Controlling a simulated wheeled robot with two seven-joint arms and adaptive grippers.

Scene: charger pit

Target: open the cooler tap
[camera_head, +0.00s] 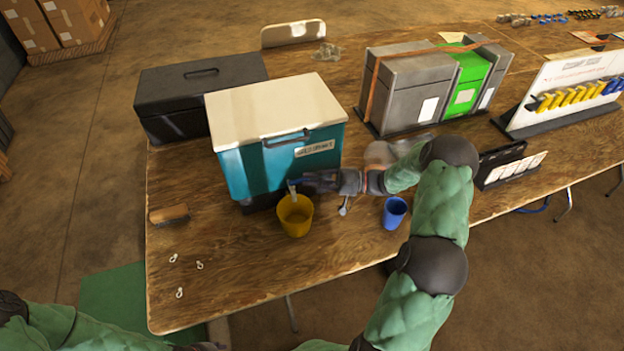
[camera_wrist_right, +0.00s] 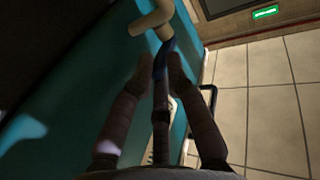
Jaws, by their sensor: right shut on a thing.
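The teal cooler (camera_head: 252,160) with a white lid stands on the wooden table. Its pale tap (camera_head: 292,187) sticks out low on the front; in the right wrist view the tap's beige body (camera_wrist_right: 152,22) and twisted blue lever (camera_wrist_right: 163,62) show. My right gripper (camera_head: 306,181) reaches in from the right at the tap. In the right wrist view its fingers (camera_wrist_right: 160,72) are shut on the blue lever. A yellow cup (camera_head: 295,216) stands upright below the tap; its inside is not clear. My left arm is at the bottom left; only a dark sliver of its gripper (camera_head: 207,346) seems to show.
A blue cup (camera_head: 394,212) stands right of my right gripper. A black case (camera_head: 190,95) sits behind the cooler. A brown-handled brush (camera_head: 169,214) and small white hooks (camera_head: 180,292) lie at left. Grey and green boxes (camera_head: 415,85) stand at the back. The front left tabletop is mostly clear.

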